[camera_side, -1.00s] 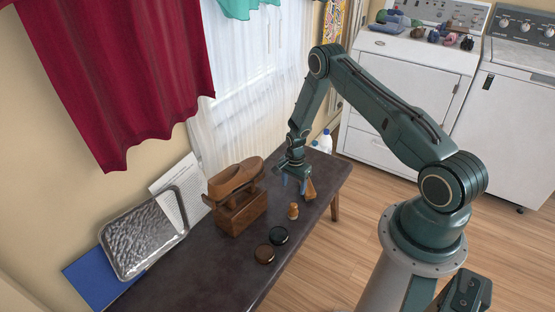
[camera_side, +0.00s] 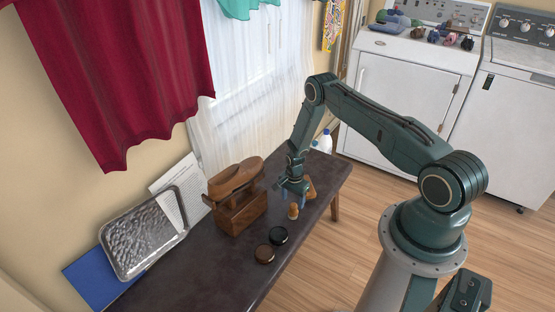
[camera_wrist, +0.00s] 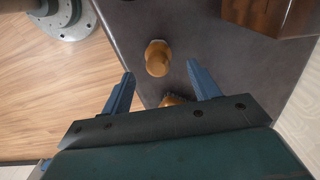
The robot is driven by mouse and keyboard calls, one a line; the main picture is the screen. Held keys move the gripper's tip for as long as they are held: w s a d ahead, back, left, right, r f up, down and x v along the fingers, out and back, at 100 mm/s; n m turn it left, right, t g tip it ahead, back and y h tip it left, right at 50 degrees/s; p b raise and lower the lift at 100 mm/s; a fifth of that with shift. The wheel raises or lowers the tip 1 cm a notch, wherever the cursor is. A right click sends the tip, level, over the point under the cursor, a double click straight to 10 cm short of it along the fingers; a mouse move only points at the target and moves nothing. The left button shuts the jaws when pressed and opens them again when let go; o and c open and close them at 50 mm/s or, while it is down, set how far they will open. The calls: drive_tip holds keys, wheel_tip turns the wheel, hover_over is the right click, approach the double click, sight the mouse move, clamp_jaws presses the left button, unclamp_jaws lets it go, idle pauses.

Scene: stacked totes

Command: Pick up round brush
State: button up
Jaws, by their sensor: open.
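The round brush (camera_side: 293,212) looks like a small wooden knob-handled piece standing on the dark bench (camera_side: 195,272). In the wrist view the brush (camera_wrist: 157,60) shows just beyond the fingertips, in line with the gap between them. My gripper (camera_side: 291,199) is open, close beside and seemingly above the brush. In the wrist view my gripper (camera_wrist: 160,73) has nothing held between its blue fingers. I cannot tell its exact height over the brush. A second wooden brush (camera_side: 311,188) stands behind the gripper, partly hidden; in the wrist view this second brush (camera_wrist: 171,100) shows between the fingers.
A wooden shoe-shine box (camera_side: 243,214) with a brown shoe form (camera_side: 236,178) stands left of the gripper. A metal tray (camera_side: 140,240) leans at the wall. The bench's right edge is close.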

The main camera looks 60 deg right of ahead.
sight(294, 205)
drive_tip(key=shift+f, duration=0.45)
drive_tip(key=shift+s+d+f, duration=0.1)
drive_tip(key=shift+s+f, duration=0.05)
drive_tip(key=shift+f, duration=2.45)
drive_tip(key=c, duration=1.1)
